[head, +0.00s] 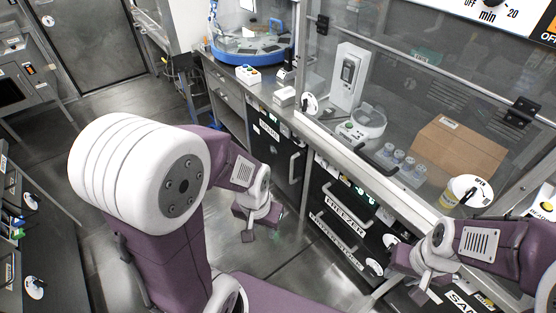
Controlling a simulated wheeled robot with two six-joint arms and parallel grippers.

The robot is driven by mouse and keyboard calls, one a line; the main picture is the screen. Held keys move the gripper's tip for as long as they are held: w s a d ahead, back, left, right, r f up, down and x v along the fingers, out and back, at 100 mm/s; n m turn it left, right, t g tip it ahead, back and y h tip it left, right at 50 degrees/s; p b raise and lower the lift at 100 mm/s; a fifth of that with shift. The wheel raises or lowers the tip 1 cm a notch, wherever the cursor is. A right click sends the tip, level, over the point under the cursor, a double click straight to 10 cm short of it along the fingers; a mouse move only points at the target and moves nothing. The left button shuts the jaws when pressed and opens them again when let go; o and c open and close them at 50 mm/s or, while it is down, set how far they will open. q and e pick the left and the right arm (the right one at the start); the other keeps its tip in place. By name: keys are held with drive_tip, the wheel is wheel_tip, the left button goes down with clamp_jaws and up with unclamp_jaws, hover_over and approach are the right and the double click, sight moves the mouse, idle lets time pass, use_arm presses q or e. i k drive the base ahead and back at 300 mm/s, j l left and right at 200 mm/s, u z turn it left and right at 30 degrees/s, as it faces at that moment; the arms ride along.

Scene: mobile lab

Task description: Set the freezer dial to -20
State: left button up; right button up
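The freezer front (345,210), a black drawer face with a white FREEZER label and a bar handle, is under the counter right of centre. A white round dial with a dark knob (390,240) is right of that label; its setting is too small to read. A second white dial (374,267) sits lower, beside another labelled handle. My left gripper (260,224) hangs in the aisle left of the freezer, fingers apart and empty. My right gripper (408,279) is close to the dials in the picture, fingers apart, touching neither visibly.
A glass-fronted bench above the freezer holds a cardboard box (455,150), a white device (348,75) and a cup with a yellow base (459,190). A blue round machine (252,45) stands at the back. The grey floor (125,120) is clear at the left.

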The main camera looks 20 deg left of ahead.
sight(324, 162)
drive_tip(key=u, duration=0.25)
drive_tip(key=i+u, duration=0.8)
drive_tip(key=u, duration=0.15)
